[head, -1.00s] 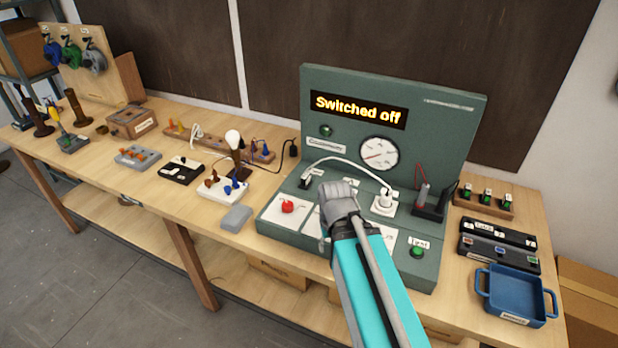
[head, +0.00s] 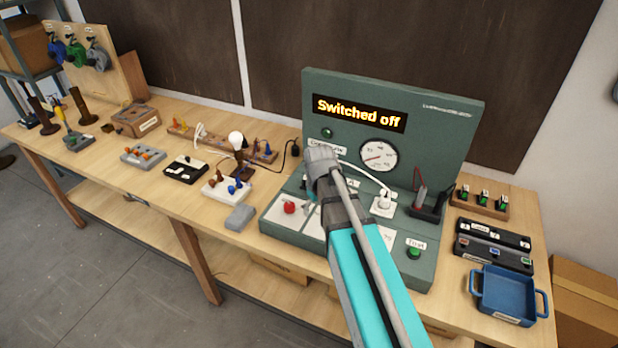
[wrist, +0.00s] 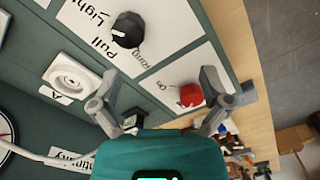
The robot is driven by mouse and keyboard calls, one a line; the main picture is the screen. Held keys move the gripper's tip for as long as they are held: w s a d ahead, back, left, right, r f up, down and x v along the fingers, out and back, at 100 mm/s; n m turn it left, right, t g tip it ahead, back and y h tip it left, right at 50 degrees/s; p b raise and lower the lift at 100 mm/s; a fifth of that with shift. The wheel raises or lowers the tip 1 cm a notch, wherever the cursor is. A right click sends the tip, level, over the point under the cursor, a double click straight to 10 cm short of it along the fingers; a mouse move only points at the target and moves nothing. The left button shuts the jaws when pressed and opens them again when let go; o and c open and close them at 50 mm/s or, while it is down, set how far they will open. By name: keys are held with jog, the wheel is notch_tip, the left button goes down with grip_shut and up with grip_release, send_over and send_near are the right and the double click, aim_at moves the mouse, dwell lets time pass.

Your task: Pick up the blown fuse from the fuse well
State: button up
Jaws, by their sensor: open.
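My gripper (head: 320,160) is over the left half of the green test console (head: 450,150), in front of its upright panel. In the wrist view its two fingers (wrist: 160,85) are spread apart with nothing held between them. The console's sloping face lies beyond them, with a red knob (wrist: 190,95), a black knob (wrist: 128,30) and a round white socket (wrist: 68,80). I cannot make out the blown fuse or the fuse well for certain in either view. A small black block (head: 185,170) with a pale top piece sits on the bench left of the console; I cannot tell whether it is the well.
The console display reads "Switched off". A white cable runs to a plug (head: 384,203) on the console. A lamp with a white bulb (head: 236,140) and a grey block (head: 240,217) stand left of the console. A blue tray (head: 542,300) is at the right.

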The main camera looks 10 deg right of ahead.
aim_at(305, 177)
jog(key=w+r+n+p, duration=0.3)
jog(key=w+r, duration=0.1)
jog(key=w, duration=0.5)
jog(key=w+r+n+p, duration=0.3)
jog(key=w+r+p, duration=0.1)
jog(key=w, duration=0.5)
jog(key=shift+w+a+r+n, duration=0.25)
jog(key=shift+w+a+n, duration=0.15)
jog(key=shift+f, duration=0.1)
notch_tip(305, 177, down, 8)
jog(key=b, duration=0.8)
jog(key=shift+f, duration=0.25)
jog(key=shift+b, duration=0.3)
jog(key=shift+d+f, duration=0.1)
jog(key=f+b, duration=0.3)
jog(key=shift+s+d+f+b, duration=0.1)
jog(key=shift+d+f+b, duration=0.1)
jog(key=shift+d+b, duration=0.15)
jog(key=shift+f+b, duration=0.75)
jog(key=shift+f, duration=0.05)
